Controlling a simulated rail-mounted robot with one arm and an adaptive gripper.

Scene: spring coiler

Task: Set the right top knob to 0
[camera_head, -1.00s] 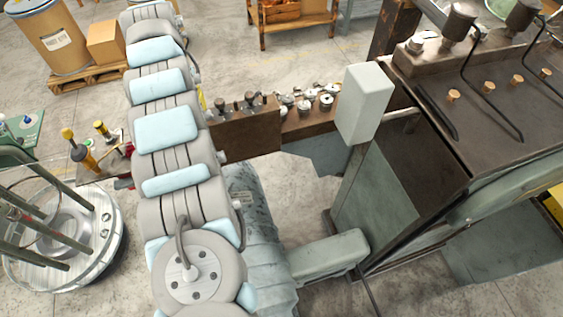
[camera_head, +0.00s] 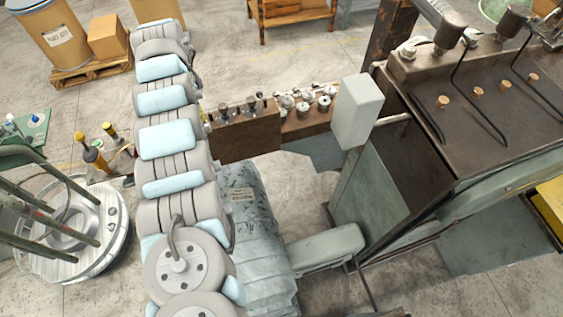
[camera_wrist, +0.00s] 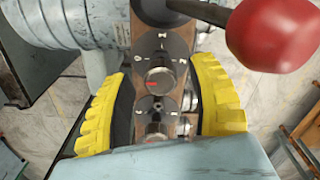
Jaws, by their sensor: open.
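In the wrist view, a brown panel carries a column of round metal knobs on dark dials. The middle knob (camera_wrist: 160,80) has a red mark on its face. A lower knob (camera_wrist: 155,130) sits closer to my gripper's base, partly hidden by it. My gripper (camera_wrist: 163,72) is open, its yellow-padded fingers on either side of the column, with nothing visibly held. I cannot tell whether a finger touches the middle knob, nor which knob is the right top one.
A red ball handle (camera_wrist: 273,33) on a rod stands close to the right finger in the wrist view. In the head view, a pale box (camera_head: 358,110) on a post and the large machine (camera_head: 470,110) stand right of the panel. Open floor lies behind.

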